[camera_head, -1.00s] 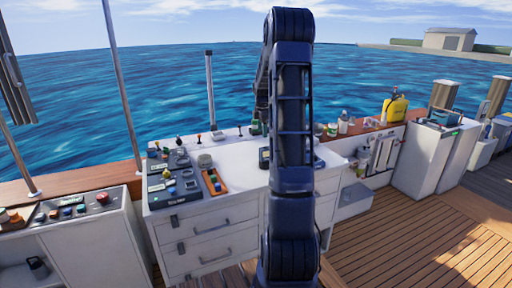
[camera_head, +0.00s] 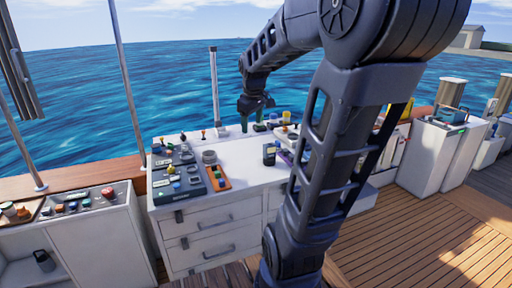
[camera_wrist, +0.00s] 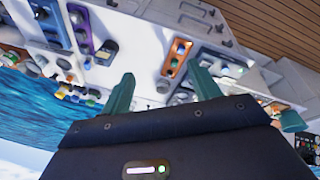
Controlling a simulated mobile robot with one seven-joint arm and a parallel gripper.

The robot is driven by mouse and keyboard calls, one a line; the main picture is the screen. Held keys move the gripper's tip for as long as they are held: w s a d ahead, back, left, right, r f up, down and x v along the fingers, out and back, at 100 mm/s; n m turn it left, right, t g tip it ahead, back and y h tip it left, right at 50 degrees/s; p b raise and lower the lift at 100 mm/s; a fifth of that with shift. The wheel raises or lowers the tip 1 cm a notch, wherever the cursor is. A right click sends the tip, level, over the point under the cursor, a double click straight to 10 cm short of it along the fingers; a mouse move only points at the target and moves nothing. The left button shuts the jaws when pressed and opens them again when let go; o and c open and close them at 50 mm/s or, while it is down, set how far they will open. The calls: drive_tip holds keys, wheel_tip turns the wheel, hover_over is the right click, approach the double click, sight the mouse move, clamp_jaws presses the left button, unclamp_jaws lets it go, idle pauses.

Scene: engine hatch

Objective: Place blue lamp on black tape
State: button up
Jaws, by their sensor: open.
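My gripper (camera_head: 253,116) hangs above the far side of the white counter (camera_head: 245,170). In the wrist view its two teal fingers (camera_wrist: 162,90) are spread apart with nothing held between them. A dark grey roll (camera_head: 209,157), which may be the black tape, lies on the counter beside the orange tray (camera_head: 216,178). A round grey thing (camera_wrist: 163,86), likely the same roll, shows between the fingers in the wrist view. I cannot surely pick out the blue lamp; a small blue knob-like piece (camera_head: 176,186) shows on the dark panel at the left.
A dark handheld device (camera_head: 269,155) stands on the counter right of the tray. Several small items crowd the back edge. Dark control panels (camera_head: 172,170) fill the counter's left end. My arm hides part of the right side. The counter's middle front is clear.

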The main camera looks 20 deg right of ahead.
drive_tip(key=s+a+f+m, duration=0.1)
drive_tip(key=s+a+m, duration=0.1)
drive_tip(key=s, duration=0.5)
drive_tip(key=s+a+f+m+t, duration=0.1)
drive_tip(key=s+a+m, duration=0.1)
drive_tip(key=s+m, duration=0.2)
drive_tip(key=shift+s+a+f+t+y, duration=0.25)
drive_tip(key=shift+s+f+t+y, duration=0.05)
drive_tip(key=shift+s, duration=1.4)
